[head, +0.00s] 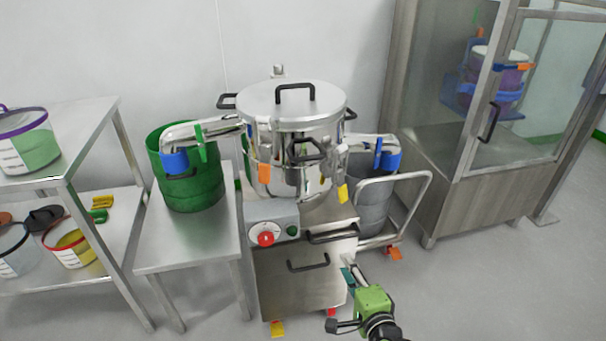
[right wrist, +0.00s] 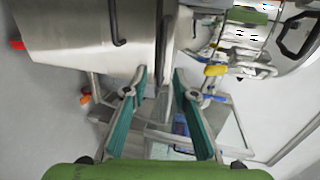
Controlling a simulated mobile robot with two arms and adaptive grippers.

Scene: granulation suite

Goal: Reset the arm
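My right gripper (head: 350,277) is low at the front right of the steel granulator machine (head: 300,270), near its lower cabinet. In the right wrist view its two teal fingers (right wrist: 160,78) stand apart, and I see nothing held between them. The edge of the steel cabinet (right wrist: 85,40) shows beyond the fingertips; I cannot tell whether they touch it. The green wrist of the right arm shows at the lower right of the head view. My left gripper and left arm are not in view.
A lidded steel pot (head: 290,105) tops the machine. A green drum (head: 193,190) stands on a steel table (head: 185,245) at left; a grey drum (head: 370,212) sits on a cart at right. A shelf (head: 90,130) and glass cabinet (head: 500,190) flank them. Floor at lower right is clear.

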